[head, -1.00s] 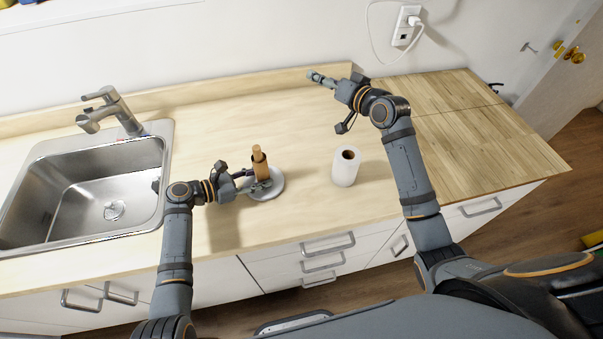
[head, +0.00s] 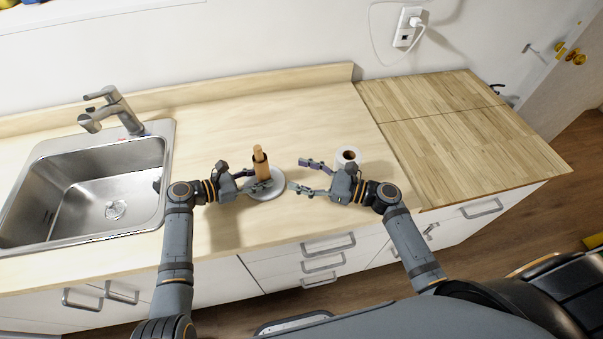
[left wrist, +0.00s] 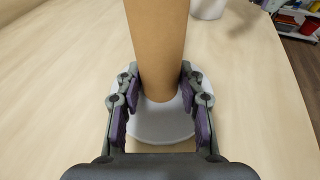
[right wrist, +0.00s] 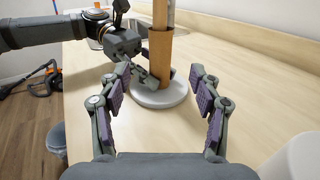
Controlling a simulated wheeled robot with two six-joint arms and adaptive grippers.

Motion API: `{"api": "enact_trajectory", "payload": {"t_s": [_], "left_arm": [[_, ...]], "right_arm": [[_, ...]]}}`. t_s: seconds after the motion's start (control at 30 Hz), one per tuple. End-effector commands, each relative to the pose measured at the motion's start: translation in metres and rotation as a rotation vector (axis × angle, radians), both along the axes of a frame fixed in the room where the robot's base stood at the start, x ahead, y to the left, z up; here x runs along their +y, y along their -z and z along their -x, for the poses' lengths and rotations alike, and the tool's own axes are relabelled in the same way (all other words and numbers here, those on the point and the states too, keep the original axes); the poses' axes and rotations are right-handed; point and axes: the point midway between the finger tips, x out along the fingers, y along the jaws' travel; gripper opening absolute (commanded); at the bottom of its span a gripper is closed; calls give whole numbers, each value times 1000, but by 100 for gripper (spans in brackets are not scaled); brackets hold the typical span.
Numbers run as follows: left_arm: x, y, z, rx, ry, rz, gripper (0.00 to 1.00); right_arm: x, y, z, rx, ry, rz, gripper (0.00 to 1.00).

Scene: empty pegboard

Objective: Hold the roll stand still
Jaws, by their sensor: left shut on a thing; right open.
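The roll stand stands upright on the counter, with a round pale base (head: 268,190) and a post carrying a brown cardboard tube (head: 261,168). My left gripper (head: 262,186) is shut on the tube low down, just above the base; the left wrist view shows its fingers on both sides of the tube (left wrist: 158,50). My right gripper (head: 300,175) is open and empty, to the right of the stand and pointing at it. In the right wrist view the stand's tube (right wrist: 160,60) shows beyond the open fingers (right wrist: 160,95).
A white paper roll (head: 347,156) stands behind my right gripper, partly hidden by it. A sink (head: 100,185) with a faucet (head: 110,112) is at left. Wooden boards (head: 470,140) cover the counter's right end. The counter behind the stand is clear.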

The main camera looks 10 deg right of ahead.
Motion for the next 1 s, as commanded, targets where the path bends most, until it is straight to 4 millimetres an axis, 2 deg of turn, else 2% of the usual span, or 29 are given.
{"api": "enact_trajectory", "payload": {"t_s": [0.17, 0.6, 0.8, 1.0], "left_arm": [[0, 0, 0, 0, 0, 0, 15], [0, 0, 0, 0, 0, 0, 15], [0, 0, 0, 0, 0, 0, 15], [0, 0, 0, 0, 0, 0, 15]], "right_arm": [[10, -1, -7, -4, 2, -2, 64], [85, -1, -54, -4, 1, 0, 64], [100, -1, -63, -4, 1, 3, 64], [102, -1, -65, -5, 1, 4, 64]]}}
